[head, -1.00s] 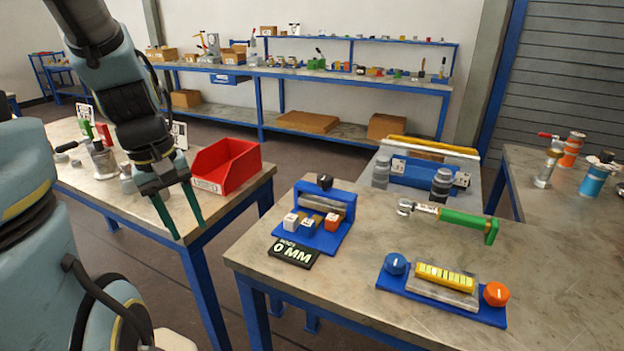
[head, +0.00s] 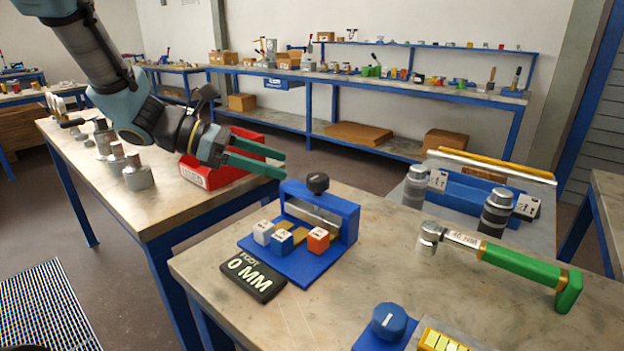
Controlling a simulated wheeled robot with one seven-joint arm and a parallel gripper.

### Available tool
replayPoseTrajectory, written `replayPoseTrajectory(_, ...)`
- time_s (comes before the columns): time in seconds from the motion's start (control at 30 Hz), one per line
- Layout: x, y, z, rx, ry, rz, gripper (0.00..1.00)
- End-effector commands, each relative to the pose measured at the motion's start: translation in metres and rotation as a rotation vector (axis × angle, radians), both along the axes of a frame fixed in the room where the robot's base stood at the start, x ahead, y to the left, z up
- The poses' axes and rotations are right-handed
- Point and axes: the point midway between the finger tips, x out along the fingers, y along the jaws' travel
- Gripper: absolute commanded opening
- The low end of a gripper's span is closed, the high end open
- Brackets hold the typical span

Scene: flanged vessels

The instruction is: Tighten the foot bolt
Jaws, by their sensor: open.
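My gripper (head: 284,164) is open and empty, its two green fingers pointing right in front of the red bin. It is apart from the blue fixture (head: 335,210), which stands to its right on the near bench. The fixture has a black knob (head: 318,183) on top and a metal bar under its bridge. A black plate reading "FOOT 0 MM" (head: 253,277) lies at its front. A wrench with a metal head (head: 430,236) and a green handle (head: 520,266) lies on the bench to the right. I cannot tell which part is the foot bolt.
A grey cube (head: 264,232), a blue cube (head: 282,241) and an orange cube (head: 318,239) sit on the fixture's base. A blue knob (head: 389,321) is at the front edge of view. The red bin (head: 195,173) and metal vessels (head: 138,175) stand on the left bench. A gap separates the benches.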

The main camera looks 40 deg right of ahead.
Motion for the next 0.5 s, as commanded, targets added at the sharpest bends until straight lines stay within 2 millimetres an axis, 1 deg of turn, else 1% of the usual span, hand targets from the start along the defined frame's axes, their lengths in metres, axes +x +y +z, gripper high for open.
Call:
replayPoseTrajectory(0.03,-0.005,-0.006,-0.003,0.002,0.002,-0.004,0.81)
replayPoseTrajectory(0.3,-0.029,-0.046,-0.022,0.004,0.000,-0.005,0.81)
replayPoseTrajectory(0.5,-0.040,-0.066,-0.032,0.004,-0.002,-0.003,0.81)
